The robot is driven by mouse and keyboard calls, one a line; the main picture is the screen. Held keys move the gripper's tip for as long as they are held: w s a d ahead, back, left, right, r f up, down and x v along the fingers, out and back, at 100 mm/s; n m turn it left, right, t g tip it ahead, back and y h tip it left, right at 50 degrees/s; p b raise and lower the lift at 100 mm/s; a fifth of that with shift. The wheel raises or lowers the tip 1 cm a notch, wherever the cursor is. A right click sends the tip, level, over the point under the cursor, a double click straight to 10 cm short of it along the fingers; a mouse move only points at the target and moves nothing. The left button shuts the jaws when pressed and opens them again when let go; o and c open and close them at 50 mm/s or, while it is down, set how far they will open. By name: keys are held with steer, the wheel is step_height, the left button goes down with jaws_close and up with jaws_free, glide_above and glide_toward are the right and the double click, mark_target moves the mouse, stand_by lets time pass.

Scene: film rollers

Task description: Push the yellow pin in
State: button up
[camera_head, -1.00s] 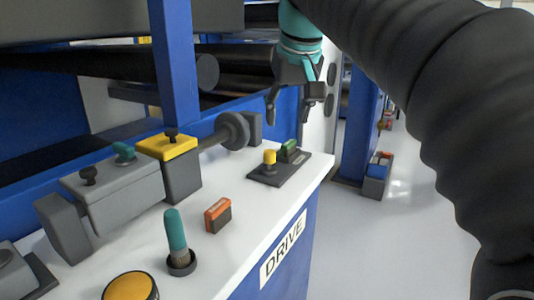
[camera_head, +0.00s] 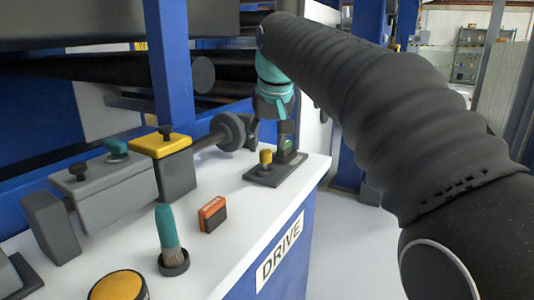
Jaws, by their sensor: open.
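The yellow pin (camera_head: 265,157) stands upright on a small dark plate (camera_head: 262,178) at the far right corner of the white bench top. Its yellow head shows clear above the plate. A green block (camera_head: 284,145) beside it on the same plate is partly covered by my gripper. My gripper (camera_head: 271,135) hangs pointing down from its teal wrist, just above and behind the pin in the picture. Its dark fingers are open and hold nothing. One finger is hard to tell from the dark block behind. I cannot tell whether a finger touches the green block.
A grey shaft with a round collar (camera_head: 228,131) lies left of the gripper. A yellow-topped block (camera_head: 160,146), an orange-and-black block (camera_head: 212,214), a teal brush (camera_head: 168,236) in a holder and a yellow button (camera_head: 118,288) are on the bench (camera_head: 235,235). Free floor lies to the right.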

mark_target(266, 157)
steer(key=shift+x, duration=1.4)
jaws_close()
